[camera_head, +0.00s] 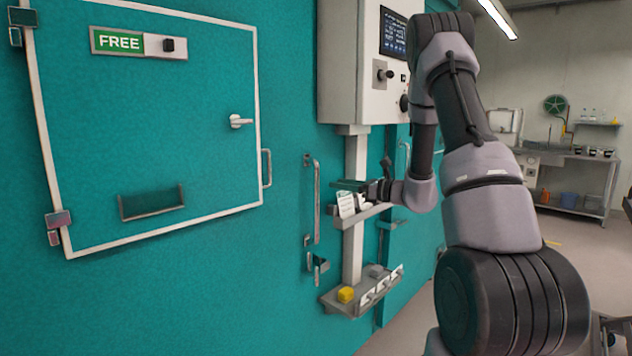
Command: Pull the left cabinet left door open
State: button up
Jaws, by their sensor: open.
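A teal door panel (150,140) with a white frame fills the left of the view and looks closed. It has hinges on its left edge, a green FREE sign, a small lever (240,121) and a short bar handle (267,168) at its right edge. A long vertical bar handle (316,202) stands on the teal front further right, with a latch (317,265) below it. I cannot tell which of these belongs to the left door. My gripper (348,186) is open, pointing left, right of the long handle and seemingly apart from it. Its fingertips are small and partly unclear.
A control box (365,60) with a screen hangs on a grey post above my gripper. A shelf (345,298) with a yellow item sits lower on the post, and a smaller shelf with white papers is close to my gripper. Open floor and a bench (565,160) lie right.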

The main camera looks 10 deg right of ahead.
jog(key=x, duration=0.9)
jog(key=shift+a, duration=0.15)
jog(key=shift+c, duration=0.2)
grip_shut()
dwell(0.9)
